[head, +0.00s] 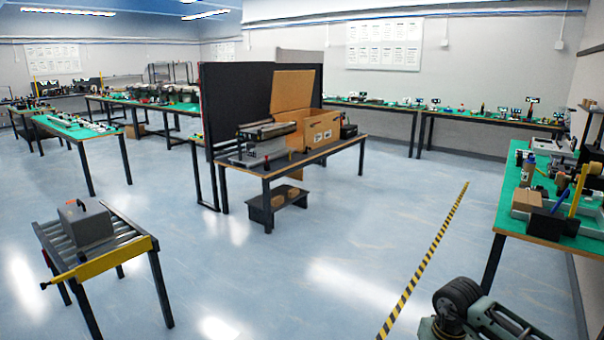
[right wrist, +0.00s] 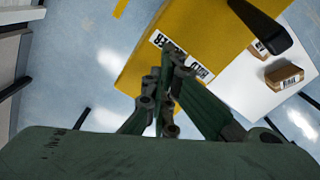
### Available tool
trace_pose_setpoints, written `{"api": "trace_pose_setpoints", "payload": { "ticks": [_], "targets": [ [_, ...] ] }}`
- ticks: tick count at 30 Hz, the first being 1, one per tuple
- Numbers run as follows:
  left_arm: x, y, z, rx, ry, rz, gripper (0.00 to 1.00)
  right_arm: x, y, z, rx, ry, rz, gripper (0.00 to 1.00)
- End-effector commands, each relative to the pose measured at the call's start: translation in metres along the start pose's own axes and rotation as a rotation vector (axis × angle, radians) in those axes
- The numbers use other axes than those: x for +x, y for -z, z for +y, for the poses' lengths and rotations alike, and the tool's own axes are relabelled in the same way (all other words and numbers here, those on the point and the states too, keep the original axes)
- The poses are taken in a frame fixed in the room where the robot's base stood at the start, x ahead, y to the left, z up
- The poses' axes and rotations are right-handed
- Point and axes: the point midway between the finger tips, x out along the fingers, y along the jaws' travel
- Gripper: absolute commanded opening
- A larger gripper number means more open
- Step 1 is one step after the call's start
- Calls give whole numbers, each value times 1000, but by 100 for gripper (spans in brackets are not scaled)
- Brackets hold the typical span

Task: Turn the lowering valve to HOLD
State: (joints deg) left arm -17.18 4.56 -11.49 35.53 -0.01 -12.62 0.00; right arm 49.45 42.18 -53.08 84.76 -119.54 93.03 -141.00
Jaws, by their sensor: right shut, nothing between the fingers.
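In the right wrist view a yellow panel (right wrist: 208,38) carries a white label (right wrist: 181,54) with black lettering, partly covered by my fingers; "HOLD" seems to be part of it. A black lever-like handle (right wrist: 261,26) lies over the panel's upper right edge; I cannot tell for certain that it is the lowering valve. My right gripper (right wrist: 170,72) is shut and empty, its fingertips in front of the label. I cannot tell whether they touch the panel. The head view shows part of my right arm at the lower right, but not this panel. My left gripper is not in view.
Brown boxes with barcodes (right wrist: 284,75) sit on a white surface (right wrist: 236,88) beside the yellow panel. In the head view a green-topped bench (head: 507,221) stands at the right, and a roller table (head: 140,247) at the left. The floor between is open, with a striped line (head: 428,255).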

Motion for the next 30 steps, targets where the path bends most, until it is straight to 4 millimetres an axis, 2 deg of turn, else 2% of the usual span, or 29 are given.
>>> {"api": "trace_pose_setpoints", "payload": {
  "ticks": [1,9,30],
  "targets": [
    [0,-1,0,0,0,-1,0,5,-4,2,1,-7,-13,0],
    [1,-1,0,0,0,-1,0,8,-6,3,2,-11,-19,0],
    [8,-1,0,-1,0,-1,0,10,-1,2,4,-14,-18,0]
  ]
}}
